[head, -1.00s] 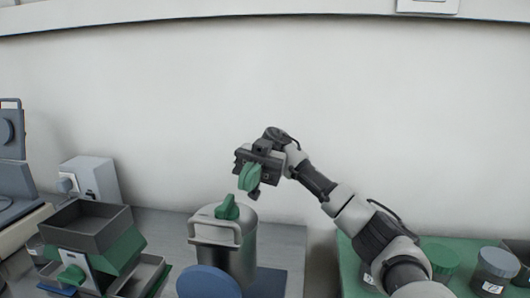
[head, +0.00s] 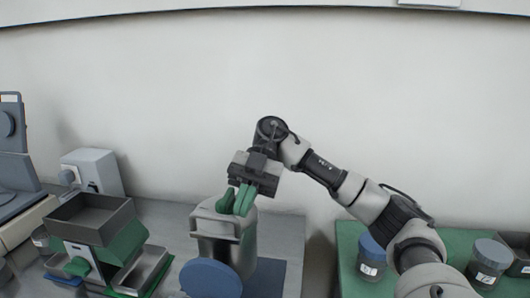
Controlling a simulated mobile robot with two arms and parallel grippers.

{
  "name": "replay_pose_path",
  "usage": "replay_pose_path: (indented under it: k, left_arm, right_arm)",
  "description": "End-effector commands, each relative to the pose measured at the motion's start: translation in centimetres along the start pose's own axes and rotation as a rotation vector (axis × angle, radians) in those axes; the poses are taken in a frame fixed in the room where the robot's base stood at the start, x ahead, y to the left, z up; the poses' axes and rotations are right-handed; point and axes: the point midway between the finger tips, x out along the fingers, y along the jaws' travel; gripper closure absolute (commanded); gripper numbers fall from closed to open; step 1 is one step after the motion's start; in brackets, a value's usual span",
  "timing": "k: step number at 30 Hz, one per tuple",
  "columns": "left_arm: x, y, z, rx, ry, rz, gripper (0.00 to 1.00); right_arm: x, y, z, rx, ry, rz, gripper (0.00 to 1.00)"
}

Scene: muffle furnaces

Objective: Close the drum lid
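My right gripper (head: 241,203) is pointed down at the drum's top. Its green finger parts are low over the rim, and a green piece on the drum's top lies beside or behind them. I cannot tell whether they touch, or how far apart the fingers are. A round blue disc (head: 210,279) is in front of the drum; whether it is part of the drum is unclear. My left gripper is not in view.
A grey tray-topped device (head: 92,232) with green sides stands left of the drum, with a pale box (head: 92,173) behind it. A blue-lidded jar (head: 371,262) and a grey-lidded jar (head: 491,262) stand on the green mat (head: 347,236) at right.

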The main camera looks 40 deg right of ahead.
Motion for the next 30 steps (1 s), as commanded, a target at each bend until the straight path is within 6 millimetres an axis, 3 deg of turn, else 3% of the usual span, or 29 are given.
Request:
replay_pose_path:
  k: [11,14,21,30]
  left_arm:
    - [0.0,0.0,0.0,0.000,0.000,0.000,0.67]
    - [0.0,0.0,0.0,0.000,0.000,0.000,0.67]
    - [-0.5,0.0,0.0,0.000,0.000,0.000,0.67]
    - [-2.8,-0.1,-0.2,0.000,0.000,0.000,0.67]
  right_arm:
    - [-0.1,0.0,0.2,0.005,0.002,-0.006,1.00]
    - [-1.1,0.0,0.2,0.004,0.002,-0.003,1.00]
    - [-6.0,0.0,-0.1,0.003,0.001,0.003,1.00]
    - [-8.2,0.0,-0.3,0.004,-0.001,0.000,1.00]
